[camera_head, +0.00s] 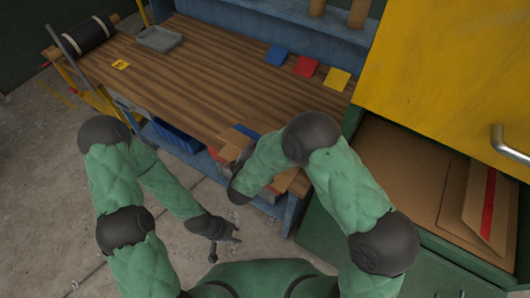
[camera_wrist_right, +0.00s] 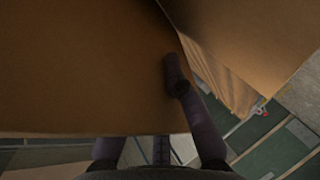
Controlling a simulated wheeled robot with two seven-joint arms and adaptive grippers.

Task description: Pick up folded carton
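Brown folded carton (camera_head: 229,152) shows at the front edge of the workbench, partly hidden by my right arm. In the right wrist view, a large flat brown panel of the carton (camera_wrist_right: 80,70) fills the left and middle. One finger of my right gripper (camera_wrist_right: 165,80) leans inward with its tip against the panel's near face; the other finger passes behind the panel. The gripper looks shut on this carton. In the head view, my right gripper (camera_head: 238,194) is by the bench front, its fingers mostly hidden. My left gripper (camera_head: 227,243) is low over the floor, apart from the carton, its fingers spread and empty.
The wooden workbench (camera_head: 215,80) holds a grey tray (camera_head: 159,38), a black roll (camera_head: 82,35) and blue, red and yellow squares (camera_head: 305,67). At right, an open green drawer (camera_head: 340,235) holds brown cardboard sheets (camera_head: 410,175) beneath a yellow panel (camera_head: 440,70). Floor is clear at left.

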